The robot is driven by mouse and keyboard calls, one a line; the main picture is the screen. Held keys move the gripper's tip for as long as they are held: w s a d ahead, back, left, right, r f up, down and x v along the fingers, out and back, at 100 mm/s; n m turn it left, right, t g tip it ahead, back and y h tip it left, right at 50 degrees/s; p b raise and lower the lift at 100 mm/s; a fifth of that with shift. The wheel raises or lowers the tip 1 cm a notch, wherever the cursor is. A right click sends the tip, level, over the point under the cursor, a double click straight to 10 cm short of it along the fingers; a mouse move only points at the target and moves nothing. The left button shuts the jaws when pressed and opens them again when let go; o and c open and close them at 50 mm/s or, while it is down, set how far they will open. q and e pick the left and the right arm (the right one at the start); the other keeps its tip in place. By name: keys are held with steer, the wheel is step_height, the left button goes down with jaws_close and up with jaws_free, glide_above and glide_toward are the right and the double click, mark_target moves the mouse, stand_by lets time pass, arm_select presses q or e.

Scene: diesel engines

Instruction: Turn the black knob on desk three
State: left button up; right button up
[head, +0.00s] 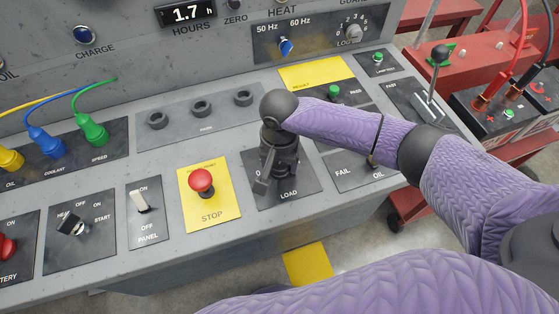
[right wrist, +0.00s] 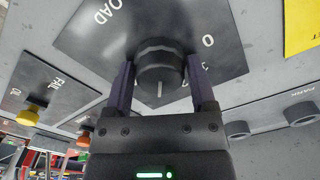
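The black knob (right wrist: 160,68) sits on the dark LOAD panel (right wrist: 215,35), which also shows in the head view (head: 303,188) right of the red STOP button. In the head view the knob is mostly hidden by my right gripper (head: 272,180), which points down over that panel. In the right wrist view my right gripper (right wrist: 160,85) has one finger on either side of the knob, and both fingers appear to touch it. A pale mark line shows on the knob's face. My left gripper is not in view.
The red STOP button (head: 201,180) on its yellow plate stands close left of the gripper. A red cart (head: 450,75) with cables stands at right.

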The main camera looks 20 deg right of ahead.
steer(key=c, duration=0.8)
steer(key=shift+r+n+p, duration=0.2)
steer(key=shift+n+p, duration=0.1)
steer(key=shift+p, duration=0.4)
steer(key=n+p, duration=0.2)
steer(key=p, duration=0.2)
steer(key=shift+n, duration=0.4)
steer(key=n+p, duration=0.1)
steer(key=n, duration=0.2)
steer(key=shift+f+n+p, duration=0.15)
steer(key=shift+n+p, duration=0.2)
steer(key=shift+n, duration=0.05)
steer(key=n, duration=0.2)
steer(key=shift+n+p, duration=0.3)
steer(key=shift+p, duration=0.05)
steer(key=n, duration=0.4)
steer(key=shift+n+p, duration=0.3)
steer(key=n, duration=0.2)
steer(key=shift+n, duration=0.3)
steer(key=n, duration=0.4)
steer(key=shift+n, duration=1.6)
